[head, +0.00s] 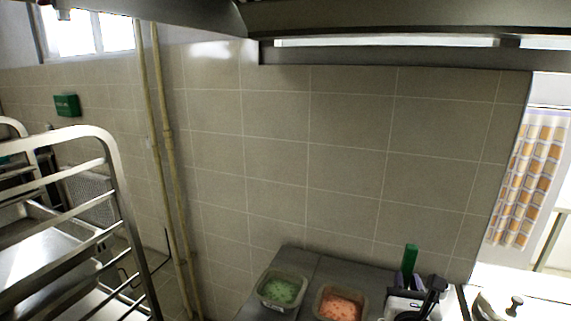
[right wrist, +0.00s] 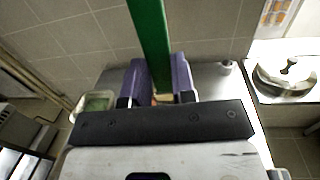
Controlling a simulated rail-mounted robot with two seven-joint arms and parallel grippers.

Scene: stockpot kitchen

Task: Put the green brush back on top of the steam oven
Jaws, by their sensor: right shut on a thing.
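The green brush (head: 410,259) stands roughly upright at the lower right of the head view. My right gripper (head: 408,283) is shut on it, and the gripper's lower part runs out of the frame. In the right wrist view the green brush (right wrist: 150,35) rises between the two purple fingers of my right gripper (right wrist: 159,66). A grey flat top (head: 296,262) lies below and behind the gripper; I cannot tell if it is the steam oven. My left gripper is not in view.
A tub of green food (head: 262,289) and a tub of orange food (head: 319,303) stand on the grey top. A lidded pot (head: 484,306) is at the lower right. A metal rack (head: 112,165) stands left. A hood (head: 380,18) hangs above.

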